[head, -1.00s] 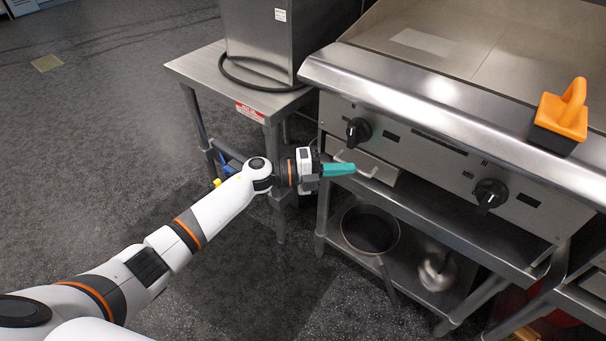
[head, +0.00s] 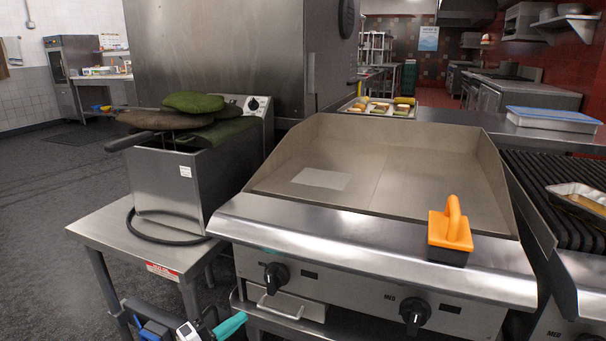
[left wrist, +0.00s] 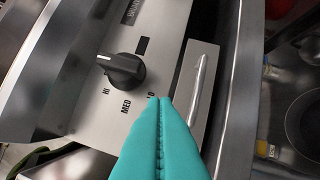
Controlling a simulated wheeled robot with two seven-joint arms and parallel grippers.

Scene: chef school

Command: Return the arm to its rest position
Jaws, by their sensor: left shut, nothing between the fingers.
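My left gripper (head: 232,325) shows at the bottom edge of the head view, with its teal fingers pointing right, low in front of the griddle. In the left wrist view its two teal fingers (left wrist: 160,130) are pressed together with nothing between them. They point at the griddle's front panel, near a black knob (left wrist: 122,70) and the drawer handle (left wrist: 198,88). Whether the fingertips touch the panel, I cannot tell. Most of my left arm is below the head view. My right gripper is in neither view.
The griddle (head: 330,227) has an orange-handled block (head: 450,235) on its front ledge. A fryer (head: 168,185) with dark green items on top stands on a steel side table (head: 100,228) at left. A grill (head: 560,180) stands at right. Open floor lies at far left.

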